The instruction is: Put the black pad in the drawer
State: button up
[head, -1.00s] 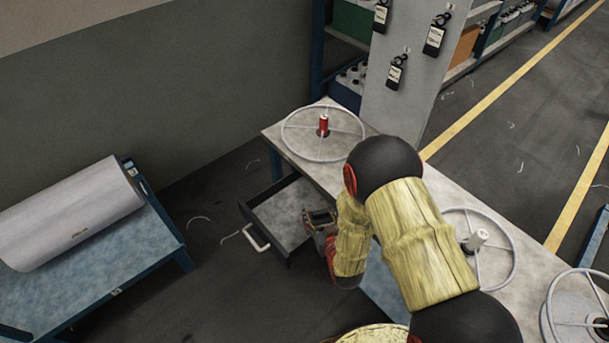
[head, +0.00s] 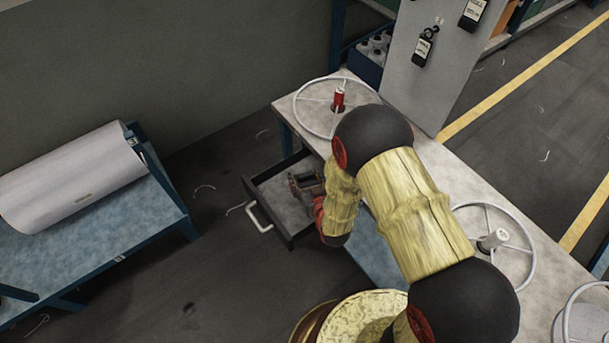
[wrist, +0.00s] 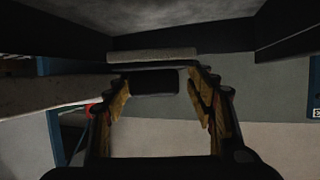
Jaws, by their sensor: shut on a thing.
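The open drawer (head: 268,184) sticks out from under the left end of the workbench; it is dark-walled with a pale grey floor and a light handle. My gripper (head: 304,183) is over the drawer's right part in the head view. In the wrist view my gripper (wrist: 157,82) is shut on the black pad (wrist: 155,83), a dark rounded block between the fingertips. The drawer's grey floor and dark walls fill the top of that view. The pad cannot be made out clearly in the head view. Its height above the drawer floor cannot be told.
A blue-framed table (head: 120,235) with a large pale roll (head: 75,178) stands left.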

aim_at(304, 188)
notch_tip(304, 188, down, 5)
jog(key=b, duration=0.4)
jog(key=shift+f, duration=0.85)
jog(key=shift+f, duration=0.2)
